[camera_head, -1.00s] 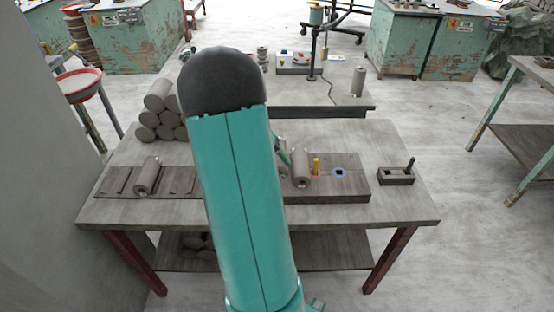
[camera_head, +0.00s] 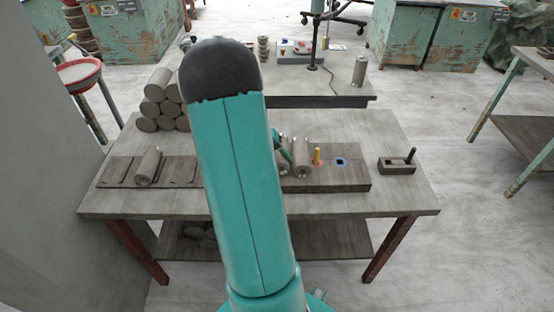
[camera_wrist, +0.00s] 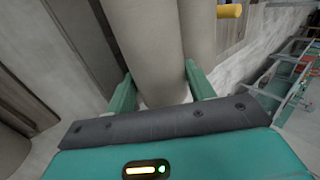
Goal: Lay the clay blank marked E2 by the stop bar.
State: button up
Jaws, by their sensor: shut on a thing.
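My gripper (camera_wrist: 158,74) has its two teal fingers on either side of a grey clay cylinder (camera_wrist: 147,40) and is shut on it. A second clay cylinder (camera_wrist: 197,32) lies close along its right side. In the head view my arm hides most of the gripper; one held cylinder (camera_head: 284,169) shows partly beside a neighbouring cylinder (camera_head: 302,158) at the left of a wooden block (camera_head: 345,181). I cannot read an E2 mark on any cylinder. I cannot tell which piece is the stop bar.
A small socket piece with a dark peg (camera_head: 397,167) stands right. A left board (camera_head: 180,172) holds another cylinder (camera_head: 147,166). Stacked cylinders (camera_head: 158,103) stand behind it. The table front is clear.

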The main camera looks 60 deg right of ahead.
jog(key=shift+w+a+f, duration=0.15)
jog(key=shift+a+f, duration=0.2)
jog(key=shift+f, duration=0.45)
jog(key=o, duration=1.3)
jog(key=shift+w+r, duration=0.3)
jog(key=shift+o, duration=0.9)
jog(key=v, duration=1.2)
jog(key=shift+s+d+r, duration=0.25)
jog(key=shift+s+r, duration=0.05)
jog(key=shift+w+a+r, duration=0.1)
jog(key=shift+w+r, duration=0.05)
jog(key=shift+r, duration=0.6)
